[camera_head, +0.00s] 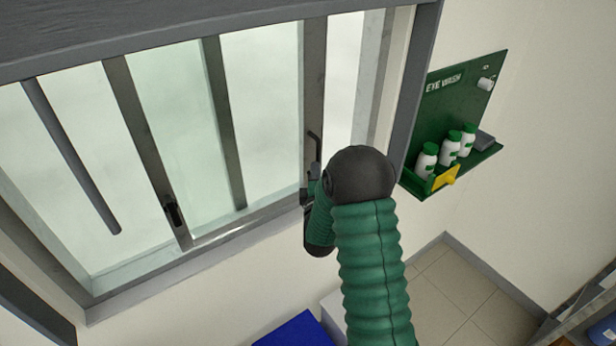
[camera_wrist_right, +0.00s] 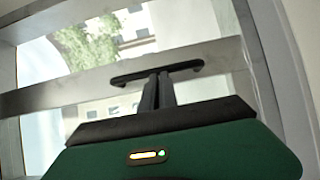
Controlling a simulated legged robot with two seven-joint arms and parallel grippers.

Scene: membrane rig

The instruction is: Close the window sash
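The window (camera_head: 225,225) has a grey metal frame and several upright bars across pale panes. A sash stile (camera_head: 313,70) stands near the right side, with a bright strip between it and the right jamb. A dark bar handle (camera_head: 314,143) is on this stile; in the wrist view the handle (camera_wrist_right: 157,72) lies across the picture. My right gripper (camera_wrist_right: 158,78) has its fingers close together, with their tips at the middle of the handle. Whether they touch it is unclear. In the head view my right arm partly hides the gripper. My left gripper is not in view.
Another dark handle (camera_head: 172,211) sits on a bar further left. A green eye wash shelf (camera_head: 452,120) with white bottles hangs on the wall right of the window, close to my right arm. A blue object (camera_head: 295,332) lies below. Tiled floor (camera_head: 455,290) shows at lower right.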

